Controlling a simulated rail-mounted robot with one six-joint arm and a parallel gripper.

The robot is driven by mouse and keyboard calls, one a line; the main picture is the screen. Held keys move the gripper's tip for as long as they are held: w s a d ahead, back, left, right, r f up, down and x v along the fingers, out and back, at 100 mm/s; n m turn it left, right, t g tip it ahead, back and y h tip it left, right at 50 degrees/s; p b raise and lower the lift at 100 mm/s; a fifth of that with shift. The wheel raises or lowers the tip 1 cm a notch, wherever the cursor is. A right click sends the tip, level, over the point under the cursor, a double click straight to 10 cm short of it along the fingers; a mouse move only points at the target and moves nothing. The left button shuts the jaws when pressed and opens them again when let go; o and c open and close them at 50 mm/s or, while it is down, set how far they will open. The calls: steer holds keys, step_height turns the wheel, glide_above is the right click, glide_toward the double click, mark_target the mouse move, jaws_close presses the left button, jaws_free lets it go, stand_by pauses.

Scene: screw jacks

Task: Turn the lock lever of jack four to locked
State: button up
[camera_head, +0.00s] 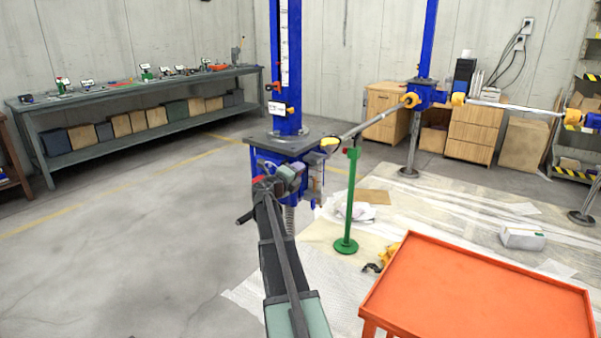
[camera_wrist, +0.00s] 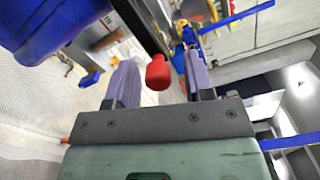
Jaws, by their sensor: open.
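The nearest blue screw jack (camera_head: 285,147) stands at the centre of the head view, under a tall blue column. Its blue body (camera_wrist: 55,22) fills the upper left of the wrist view. I cannot read its number. A dark lever with a red knob (camera_wrist: 157,74) points in between the fingers of my gripper (camera_wrist: 160,66). The knob sits between the two open fingers, and I see a gap on each side of it. My gripper (camera_head: 278,178) is at the jack's front in the head view, where my arm hides much of the body.
An orange table (camera_head: 480,295) stands at the right front. A green post (camera_head: 350,200) stands right of the jack, under a shaft (camera_head: 370,124) running to a second blue jack (camera_head: 425,95). A workbench (camera_head: 140,92) lines the left wall. The left floor is clear.

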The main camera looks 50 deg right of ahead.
steer(key=a, duration=0.8)
steer(key=shift+s+a, duration=0.3)
steer(key=shift+s, duration=0.1)
